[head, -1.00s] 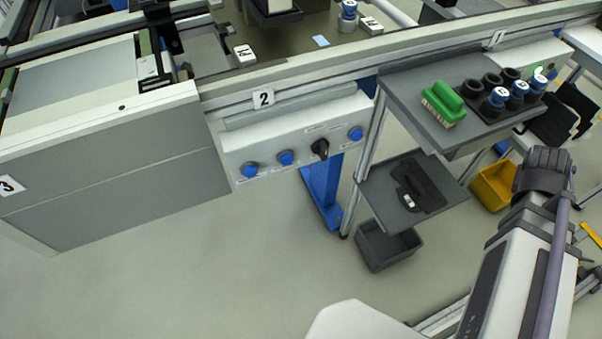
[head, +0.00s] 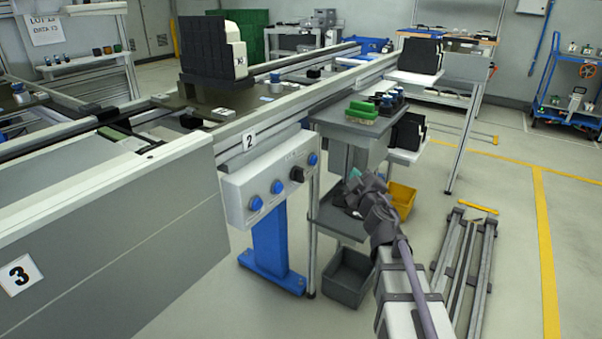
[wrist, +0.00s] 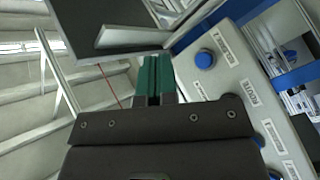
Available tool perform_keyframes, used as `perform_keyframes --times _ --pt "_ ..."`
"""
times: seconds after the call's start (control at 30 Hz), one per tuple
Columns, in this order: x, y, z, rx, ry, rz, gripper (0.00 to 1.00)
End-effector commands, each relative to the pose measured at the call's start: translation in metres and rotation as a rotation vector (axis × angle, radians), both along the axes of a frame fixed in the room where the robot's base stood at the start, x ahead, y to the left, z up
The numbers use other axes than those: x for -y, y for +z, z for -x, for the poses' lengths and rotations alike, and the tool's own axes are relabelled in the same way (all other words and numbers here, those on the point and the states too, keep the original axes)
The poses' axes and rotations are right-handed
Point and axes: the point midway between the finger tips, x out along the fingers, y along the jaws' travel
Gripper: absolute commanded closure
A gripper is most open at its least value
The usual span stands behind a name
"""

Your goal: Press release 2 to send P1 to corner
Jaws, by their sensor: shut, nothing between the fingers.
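A light grey control box (head: 236,207) hangs below the conveyor rail, under the label 2 (head: 249,138). It carries blue buttons (head: 256,203) (head: 277,186) (head: 312,158) and a black knob (head: 297,174). In the wrist view a blue button (wrist: 205,58) stands on the box, right of my fingers. My gripper (wrist: 155,75) is shut and empty, with green fingers. In the head view my gripper (head: 353,175) is right of the box, apart from it. A pallet (head: 205,100) with black and white parts is on the conveyor; its label is unclear.
A grey shelf stand (head: 352,122) with a green brush stands right of the box. A grey bin (head: 349,276) and a yellow bin (head: 401,198) are on the floor. A grey panel (head: 120,245) marked 3 fills the left. The floor before the box is clear.

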Motion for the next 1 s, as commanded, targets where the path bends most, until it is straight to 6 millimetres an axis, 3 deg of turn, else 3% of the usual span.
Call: perform_keyframes --times 0.47,1.0 --pt "-0.008 0.001 -0.004 0.005 0.024 -0.021 1.00" --pt "-0.064 0.001 -0.048 0.006 0.022 -0.022 1.00"
